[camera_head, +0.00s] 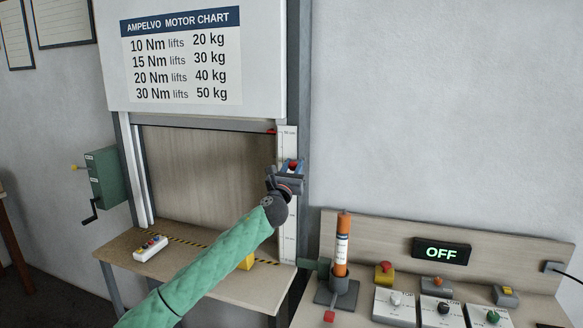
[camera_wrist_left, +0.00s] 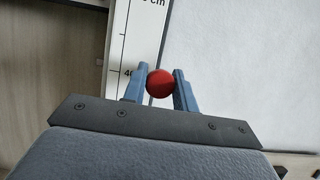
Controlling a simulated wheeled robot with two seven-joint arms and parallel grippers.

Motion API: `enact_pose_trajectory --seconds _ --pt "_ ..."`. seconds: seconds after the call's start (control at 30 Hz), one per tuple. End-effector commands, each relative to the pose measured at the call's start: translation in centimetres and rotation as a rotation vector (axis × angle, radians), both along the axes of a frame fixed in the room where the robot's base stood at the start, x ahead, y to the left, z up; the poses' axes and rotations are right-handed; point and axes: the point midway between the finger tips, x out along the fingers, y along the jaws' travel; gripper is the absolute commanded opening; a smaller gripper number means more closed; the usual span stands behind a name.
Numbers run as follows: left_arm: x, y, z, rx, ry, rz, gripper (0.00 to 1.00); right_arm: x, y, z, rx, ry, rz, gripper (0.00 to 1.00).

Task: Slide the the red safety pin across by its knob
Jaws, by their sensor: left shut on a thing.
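The red knob (camera_wrist_left: 160,84) of the safety pin sits between the two blue fingertips of my left gripper (camera_wrist_left: 159,88) in the left wrist view. The gripper is shut on it. In the head view my left gripper (camera_head: 290,170) is at the right post of the shutter frame, in front of the white scale strip (camera_head: 288,214), and a bit of the red knob (camera_head: 293,166) shows between the fingers. The pin's shaft is hidden. My right gripper is not in view.
The shutter (camera_head: 190,112) is raised, with a wooden panel behind the opening. A small button box (camera_head: 150,248) and a yellow block (camera_head: 247,262) are on the ledge below. At right, a bench holds an orange tube (camera_head: 343,245), an OFF display (camera_head: 441,252) and several switches.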

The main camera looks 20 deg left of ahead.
Motion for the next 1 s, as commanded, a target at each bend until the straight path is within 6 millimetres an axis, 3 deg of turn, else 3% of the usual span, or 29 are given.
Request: enact_pose_trajectory --seconds 0.2,0.5,0.53,0.6,1.0 --pt "-0.1 -3.6 0.0 -0.001 0.001 -0.003 0.00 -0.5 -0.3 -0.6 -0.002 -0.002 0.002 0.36" --pt "-0.2 -4.0 -0.1 0.000 0.001 -0.003 0.00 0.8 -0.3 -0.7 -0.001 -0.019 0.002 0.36" --pt "-0.2 -4.0 -0.1 0.000 0.001 -0.003 0.34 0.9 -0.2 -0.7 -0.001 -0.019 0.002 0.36" --pt "-0.2 -4.0 -0.1 0.000 0.001 -0.003 0.47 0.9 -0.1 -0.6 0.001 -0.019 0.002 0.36" --pt "-0.6 -3.9 -0.4 0.000 0.000 -0.001 0.47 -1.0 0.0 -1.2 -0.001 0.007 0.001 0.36"
